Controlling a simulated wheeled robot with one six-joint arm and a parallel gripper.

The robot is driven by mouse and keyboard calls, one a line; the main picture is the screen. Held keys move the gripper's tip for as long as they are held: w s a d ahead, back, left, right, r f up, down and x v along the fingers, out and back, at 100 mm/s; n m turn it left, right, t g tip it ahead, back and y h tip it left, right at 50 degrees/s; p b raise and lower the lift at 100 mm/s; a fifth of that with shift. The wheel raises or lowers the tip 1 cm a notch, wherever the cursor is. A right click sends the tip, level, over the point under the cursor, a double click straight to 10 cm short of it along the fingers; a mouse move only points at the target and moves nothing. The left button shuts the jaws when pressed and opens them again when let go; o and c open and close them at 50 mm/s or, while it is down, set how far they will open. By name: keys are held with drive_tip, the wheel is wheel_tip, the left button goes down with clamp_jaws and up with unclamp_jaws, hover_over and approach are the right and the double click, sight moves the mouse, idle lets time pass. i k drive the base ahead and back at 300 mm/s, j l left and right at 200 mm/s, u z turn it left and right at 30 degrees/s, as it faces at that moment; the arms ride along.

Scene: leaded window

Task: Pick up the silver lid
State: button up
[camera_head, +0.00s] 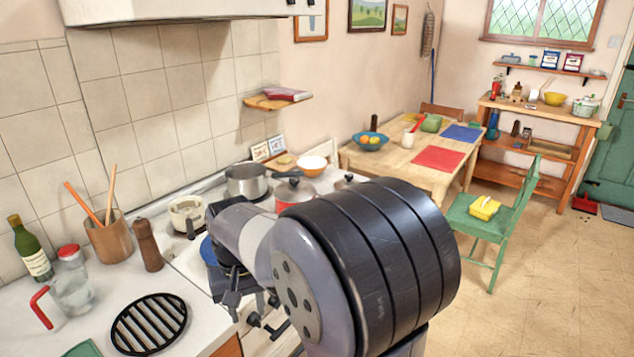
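A silver lid (295,188) with a dark knob sits on a red pot (286,206) on the stove, behind my arm. My arm hides the right part of the pot and some of the lid. Another silvery rounded top with a dark knob (346,182) shows just to the right, mostly hidden by my arm. My gripper (236,292) hangs in front of the stove, left of and nearer than the lid, apart from it.
A grey saucepan (247,181) stands left of the red pot, and a white and orange bowl (312,166) behind it. The near counter holds a black trivet (149,324), a glass jug (72,294), a pepper mill (148,246) and a utensil holder (112,237).

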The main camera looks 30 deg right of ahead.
sight(349, 180)
drive_tip(key=i+l+u, duration=0.15)
drive_tip(key=l, duration=0.25)
drive_tip(key=i+l+u, duration=0.1)
drive_tip(key=l, duration=0.3)
drive_tip(key=i+l+u, duration=0.15)
drive_tip(key=l, duration=0.3)
drive_tip(key=i+l+u, duration=0.1)
drive_tip(key=l, duration=0.35)
drive_tip(key=l+u, duration=0.15)
drive_tip(key=l, duration=0.25)
drive_tip(key=i+l, duration=0.1)
drive_tip(key=l, duration=0.5)
drive_tip(key=i+l, duration=0.1)
drive_tip(key=l, duration=0.45)
drive_tip(key=i+l, duration=0.1)
drive_tip(key=l, duration=0.5)
drive_tip(key=i+l, duration=0.15)
drive_tip(key=l, duration=0.45)
